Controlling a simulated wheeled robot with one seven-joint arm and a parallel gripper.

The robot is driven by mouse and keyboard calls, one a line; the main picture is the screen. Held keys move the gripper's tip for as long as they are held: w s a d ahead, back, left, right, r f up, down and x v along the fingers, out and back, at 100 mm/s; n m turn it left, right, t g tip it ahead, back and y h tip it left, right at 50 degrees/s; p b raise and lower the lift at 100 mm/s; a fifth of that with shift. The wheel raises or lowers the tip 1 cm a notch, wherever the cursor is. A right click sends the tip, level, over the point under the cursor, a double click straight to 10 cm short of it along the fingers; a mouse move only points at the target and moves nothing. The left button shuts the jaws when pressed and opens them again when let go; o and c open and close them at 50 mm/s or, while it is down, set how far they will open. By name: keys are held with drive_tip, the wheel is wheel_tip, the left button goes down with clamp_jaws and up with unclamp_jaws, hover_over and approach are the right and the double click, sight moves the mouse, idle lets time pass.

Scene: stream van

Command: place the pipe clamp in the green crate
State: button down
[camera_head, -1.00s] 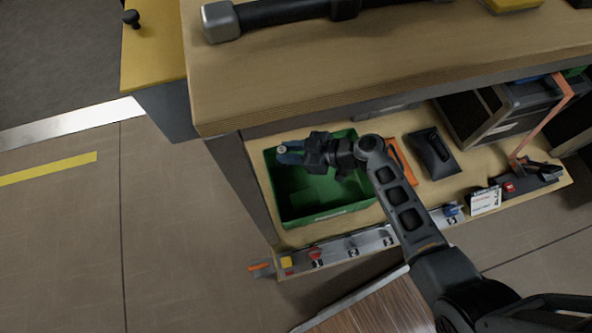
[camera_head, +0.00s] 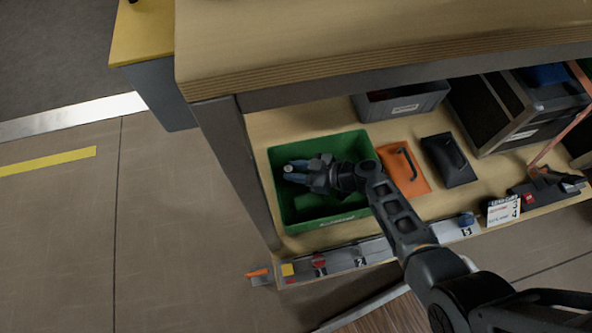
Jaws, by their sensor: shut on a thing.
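The green crate (camera_head: 277,193) stands on the low wooden shelf, at its left end. My gripper (camera_head: 298,172) is over the crate's opening, pointing left, with its fingers within the crate's outline. It is shut on a small greyish thing at its fingertips, which I take to be the pipe clamp (camera_head: 289,169). The clamp is tiny in this view and partly hidden by the fingers. I cannot tell how far above the crate floor it is. The visible crate floor looks empty.
An orange case (camera_head: 405,170) and a black case (camera_head: 449,160) lie right of the crate. A grey bin (camera_head: 400,102) stands behind. The wooden top (camera_head: 330,45) overhangs the shelf at the back. A numbered strip (camera_head: 345,258) runs along the front edge.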

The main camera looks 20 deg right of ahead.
drive_tip(key=c, duration=0.9)
unclamp_jaws()
drive_tip(key=shift+o, duration=0.2)
drive_tip(key=shift+p+v, duration=1.15)
drive_tip(key=shift+v, duration=2.65)
